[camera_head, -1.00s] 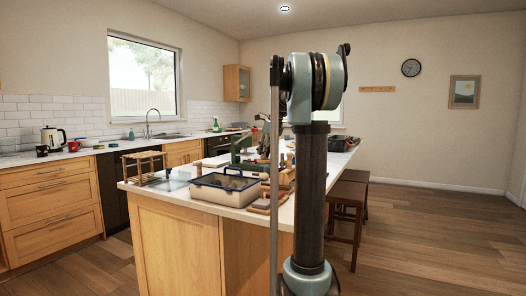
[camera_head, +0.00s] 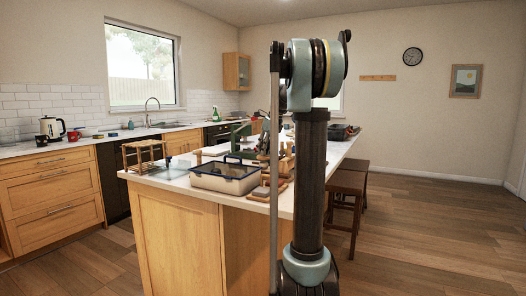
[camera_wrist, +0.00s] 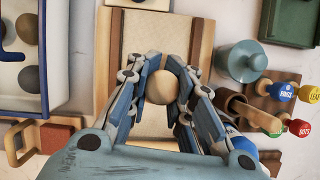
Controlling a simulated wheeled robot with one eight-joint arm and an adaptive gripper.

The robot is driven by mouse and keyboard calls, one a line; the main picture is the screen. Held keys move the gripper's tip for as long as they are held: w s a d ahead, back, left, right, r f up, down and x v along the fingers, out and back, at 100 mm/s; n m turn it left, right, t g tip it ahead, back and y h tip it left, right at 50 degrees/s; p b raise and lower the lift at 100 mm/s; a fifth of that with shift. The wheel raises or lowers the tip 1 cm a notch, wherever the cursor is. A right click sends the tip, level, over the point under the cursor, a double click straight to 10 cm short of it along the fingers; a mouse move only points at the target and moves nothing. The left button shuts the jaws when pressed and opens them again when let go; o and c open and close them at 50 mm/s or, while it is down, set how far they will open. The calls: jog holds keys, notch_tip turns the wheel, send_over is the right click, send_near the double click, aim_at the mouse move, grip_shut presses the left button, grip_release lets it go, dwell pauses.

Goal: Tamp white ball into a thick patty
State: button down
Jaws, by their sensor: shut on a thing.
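In the wrist view my gripper (camera_wrist: 162,82) has its blue fingers closed around a round pale tan thing (camera_wrist: 159,88). I cannot tell whether it is the white ball or the rounded top of a tool. It sits over a wood-edged board with a pale inner panel (camera_wrist: 147,30). How far above the board it is, or whether it touches, is unclear. No other white ball is clearly visible. In the head view my gripper is hidden among the tools and behind my own arm.
A blue-rimmed bin (camera_head: 225,178) stands on the island counter; dark balls (camera_wrist: 28,27) lie in it. Right of the board are a lidded teal pot (camera_wrist: 243,62) and stamps with coloured labelled ends (camera_wrist: 286,92). A wooden rack (camera_head: 143,155) stands at the counter's left end.

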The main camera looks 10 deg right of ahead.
jog(key=shift+f, duration=0.6)
dwell(0.5)
jog(key=shift+r, duration=0.1)
jog(key=shift+r, duration=0.8)
jog(key=shift+f, duration=0.9)
dwell(0.8)
jog(key=shift+r, duration=0.8)
jog(key=shift+f, duration=0.95)
dwell(0.5)
jog(key=shift+r, duration=0.85)
jog(key=shift+f, duration=0.95)
